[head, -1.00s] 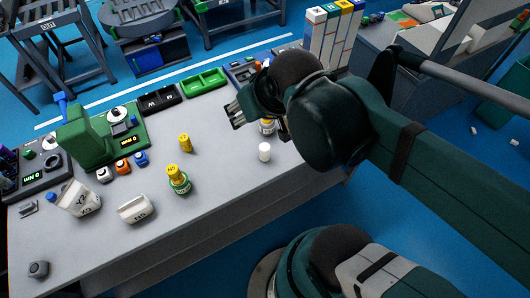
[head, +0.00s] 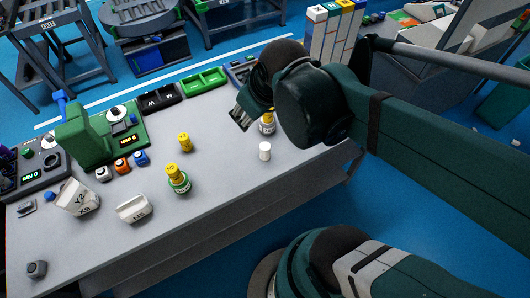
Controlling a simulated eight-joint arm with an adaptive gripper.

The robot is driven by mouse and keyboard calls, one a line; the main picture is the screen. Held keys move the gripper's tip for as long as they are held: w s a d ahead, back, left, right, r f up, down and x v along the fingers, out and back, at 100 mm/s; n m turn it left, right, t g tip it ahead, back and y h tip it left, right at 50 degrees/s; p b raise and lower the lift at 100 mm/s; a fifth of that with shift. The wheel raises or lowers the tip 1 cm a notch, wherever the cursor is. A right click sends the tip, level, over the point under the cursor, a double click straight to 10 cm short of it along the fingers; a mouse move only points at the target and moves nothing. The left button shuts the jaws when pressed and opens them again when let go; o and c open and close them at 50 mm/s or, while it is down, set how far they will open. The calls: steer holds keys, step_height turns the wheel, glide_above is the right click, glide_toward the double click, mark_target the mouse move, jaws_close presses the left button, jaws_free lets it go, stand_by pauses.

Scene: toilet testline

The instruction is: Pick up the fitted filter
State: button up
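I cannot tell for sure which item is the fitted filter. In the head view a green and yellow cylinder (head: 178,181) stands upright on the grey table (head: 215,205), its yellow part on top of the green part. A yellow cylinder (head: 185,142) stands behind it. A small white cylinder (head: 264,151) stands to the right, and a yellow and white one (head: 267,125) stands just behind that, close under my arm. My gripper (head: 240,119) hangs above the table's back right part, left of the yellow and white cylinder. It looks empty, but its finger gap is too small to judge.
A green device (head: 85,133) with a display stands at the back left, with several small bottles (head: 122,165) before it. Black trays (head: 160,98) and a green tray (head: 204,80) line the back edge.

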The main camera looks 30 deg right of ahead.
steer(key=w+d+f+n+g+b, duration=0.1)
steer(key=w+d+f+n, duration=0.1)
steer(key=f+n, duration=0.3)
steer(key=w+d+f+n+g+b, duration=0.2)
steer(key=f+n, duration=0.1)
steer(key=f, duration=0.3)
steer(key=n+g+b, duration=0.2)
steer(key=n, duration=0.4)
glide_above(266, 146)
steer(key=f, duration=1)
steer(key=shift+w+a+f, duration=0.1)
steer(key=shift+a+f, duration=0.1)
steer(key=shift+f, duration=0.15)
steer(key=shift+d+f+n+g, duration=0.2)
steer(key=shift+f+n+g, duration=0.2)
steer(key=shift+f+n, duration=0.3)
steer(key=shift+f, duration=0.1)
steer(key=shift+f, duration=1.25)
steer(key=shift+f+b, duration=0.1)
steer(key=shift+b, duration=0.2)
steer(key=shift+a+f+b, duration=0.2)
steer(key=shift+f+b, duration=0.55)
steer(key=shift+f, duration=1.75)
